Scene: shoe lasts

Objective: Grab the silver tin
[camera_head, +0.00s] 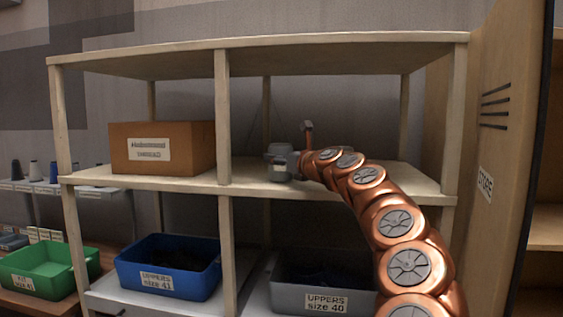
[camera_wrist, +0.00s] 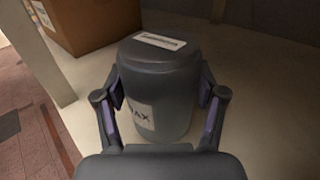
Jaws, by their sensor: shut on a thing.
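The silver tin (camera_wrist: 160,85) is a grey cylinder with a white label on its lid and another on its side, partly reading "AX". It stands upright on the shelf board in the wrist view. In the head view the tin (camera_head: 281,162) is on the middle shelf, just right of the front post. My gripper (camera_wrist: 162,97) is shut on the tin, one finger against each side. In the head view my arm reaches in from the lower right, and it hides part of my gripper.
The upper shelf board (camera_head: 270,45) lies above. Below are a blue bin (camera_head: 168,268) and a grey bin (camera_head: 320,285). The shelf right of my arm is clear.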

